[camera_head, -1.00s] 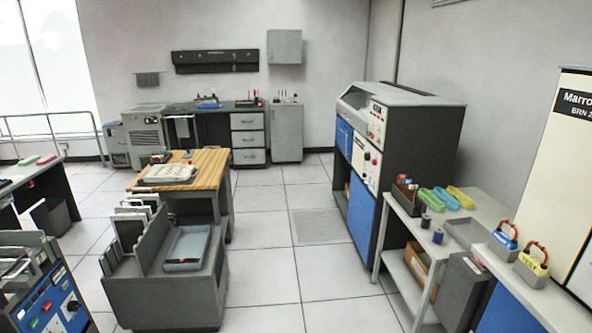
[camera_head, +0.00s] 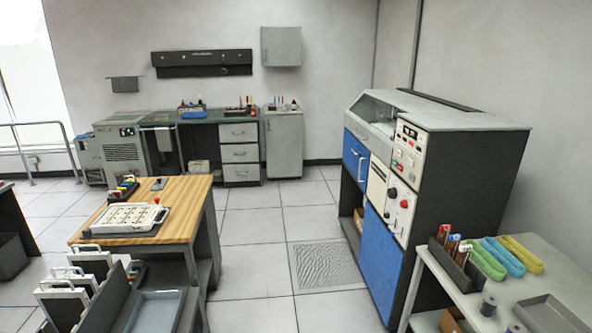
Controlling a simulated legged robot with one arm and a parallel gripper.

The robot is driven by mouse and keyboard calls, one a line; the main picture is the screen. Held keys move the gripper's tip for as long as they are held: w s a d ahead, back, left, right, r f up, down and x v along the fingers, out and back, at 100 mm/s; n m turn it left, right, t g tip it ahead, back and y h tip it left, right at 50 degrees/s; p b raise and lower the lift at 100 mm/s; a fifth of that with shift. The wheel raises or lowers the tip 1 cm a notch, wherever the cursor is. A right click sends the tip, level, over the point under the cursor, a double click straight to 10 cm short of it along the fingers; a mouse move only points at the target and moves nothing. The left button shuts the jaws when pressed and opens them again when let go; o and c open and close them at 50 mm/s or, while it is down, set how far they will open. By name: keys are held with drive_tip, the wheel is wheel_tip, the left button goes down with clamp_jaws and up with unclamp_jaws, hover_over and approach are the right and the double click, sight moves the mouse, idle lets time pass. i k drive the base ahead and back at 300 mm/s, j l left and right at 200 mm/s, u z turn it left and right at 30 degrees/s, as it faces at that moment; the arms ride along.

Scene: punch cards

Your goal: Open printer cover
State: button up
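No machine carries a label I can read as a printer. A large dark grey machine (camera_head: 465,185) with blue panels, cream control panels and a light grey top stands at the right. A sloped, clear-looking cover (camera_head: 380,108) sits on its upper left end and appears closed. A smaller grey machine (camera_head: 122,150) with vents and a small panel stands at the back left. I cannot tell which of the two is the printer. My gripper and arm are out of view.
A wooden-topped table (camera_head: 175,200) at the left holds a white tray device. A grey bench (camera_head: 215,118) lines the back wall. Tiled floor (camera_head: 250,225) is open between them.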

sight(372, 104)
drive_tip(key=i, duration=1.8)
drive_tip(key=i+j+z, duration=0.1)
drive_tip(key=i+z, duration=0.15)
drive_tip(key=i, duration=0.4)
drive_tip(key=i+j+z, duration=0.3)
drive_tip(key=i, duration=0.3)
drive_tip(key=i+j+z, duration=0.25)
drive_tip(key=i, duration=0.35)
drive_tip(key=i+j+z, duration=0.3)
drive_tip(key=i+j, duration=0.2)
drive_tip(key=i, duration=0.05)
